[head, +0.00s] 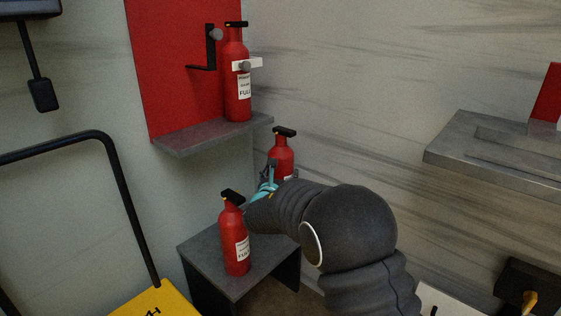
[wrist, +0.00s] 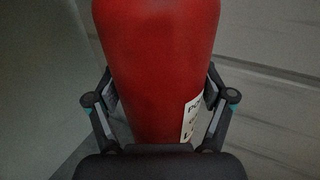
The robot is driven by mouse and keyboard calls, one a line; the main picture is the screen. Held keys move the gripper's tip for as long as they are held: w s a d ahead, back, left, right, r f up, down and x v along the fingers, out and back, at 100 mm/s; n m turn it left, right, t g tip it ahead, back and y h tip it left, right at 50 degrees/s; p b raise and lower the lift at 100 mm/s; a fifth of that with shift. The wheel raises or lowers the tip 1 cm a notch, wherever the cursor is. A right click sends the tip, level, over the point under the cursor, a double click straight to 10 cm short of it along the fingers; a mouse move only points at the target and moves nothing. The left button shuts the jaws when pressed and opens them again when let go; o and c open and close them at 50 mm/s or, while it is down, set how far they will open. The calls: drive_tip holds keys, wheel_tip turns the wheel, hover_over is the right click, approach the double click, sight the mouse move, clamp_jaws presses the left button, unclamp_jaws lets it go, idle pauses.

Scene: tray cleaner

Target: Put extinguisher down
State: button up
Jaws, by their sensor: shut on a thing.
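My gripper (head: 270,180) is shut on a red fire extinguisher (head: 282,153) with a black handle. In the wrist view the held extinguisher (wrist: 155,70) fills the middle, between both fingers, with part of a white label showing. It looks upright in the head view. Its lower part is hidden behind my arm and gripper, so I cannot tell whether it touches the small grey table (head: 208,262). A second red extinguisher (head: 235,240) stands upright on that table, nearer the camera and left of my gripper.
A third extinguisher (head: 236,85), labelled full, stands on a grey wall shelf (head: 205,136) before a red panel (head: 170,60). A black bar frame (head: 120,190) and a yellow object (head: 160,302) are at left. A grey ledge (head: 480,150) juts out at right.

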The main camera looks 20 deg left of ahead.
drive_tip(key=shift+f+b, duration=0.7)
drive_tip(key=shift+f, duration=4.8)
drive_tip(key=o, duration=1.7)
drive_tip(key=shift+f, duration=0.35)
drive_tip(key=shift+r, duration=0.1)
